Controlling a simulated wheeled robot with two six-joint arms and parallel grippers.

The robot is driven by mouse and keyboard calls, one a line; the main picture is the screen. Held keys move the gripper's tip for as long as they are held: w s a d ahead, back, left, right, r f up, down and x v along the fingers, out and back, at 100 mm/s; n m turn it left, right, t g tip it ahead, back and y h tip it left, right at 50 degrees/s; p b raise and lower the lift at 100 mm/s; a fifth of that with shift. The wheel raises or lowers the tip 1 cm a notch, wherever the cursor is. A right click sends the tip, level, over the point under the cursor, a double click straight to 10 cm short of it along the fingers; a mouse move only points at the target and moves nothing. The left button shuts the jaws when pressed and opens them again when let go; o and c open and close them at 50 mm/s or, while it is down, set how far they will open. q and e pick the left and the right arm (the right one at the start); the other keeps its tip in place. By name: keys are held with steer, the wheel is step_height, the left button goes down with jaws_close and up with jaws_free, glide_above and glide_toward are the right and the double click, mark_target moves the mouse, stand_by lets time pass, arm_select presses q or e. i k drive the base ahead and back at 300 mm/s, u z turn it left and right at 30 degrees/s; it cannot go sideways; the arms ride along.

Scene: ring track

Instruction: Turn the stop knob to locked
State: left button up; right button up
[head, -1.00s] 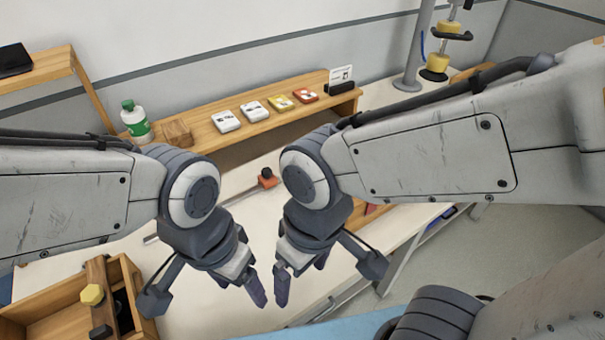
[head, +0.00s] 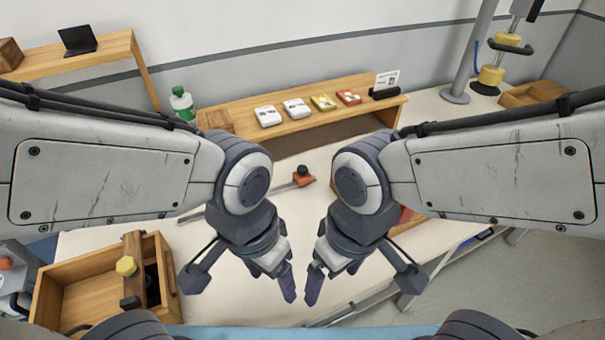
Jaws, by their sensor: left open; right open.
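An orange-red block with a round black knob (head: 303,171) on top sits at the far end of a thin grey rail (head: 278,190) on the pale table. It looks like the stop, but the knob's setting is too small to read. My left gripper (head: 274,280) is open and empty, over the table, nearer to me than the knob. My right gripper (head: 331,279) is open and empty beside it, to its right. Neither touches the knob. My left arm hides part of the rail.
A wooden box (head: 75,300) with a yellow-knobbed bar stands at the lower left. A low wooden shelf (head: 335,118) behind holds several small boxes and a card stand (head: 385,85). A green-capped bottle (head: 182,103) stands left of it. The table (head: 215,285) is clear under my grippers.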

mark_target(301, 170)
steer(key=k, duration=0.5)
steer(key=z, duration=0.85)
steer(key=i, duration=0.7)
steer(key=u, duration=2.1)
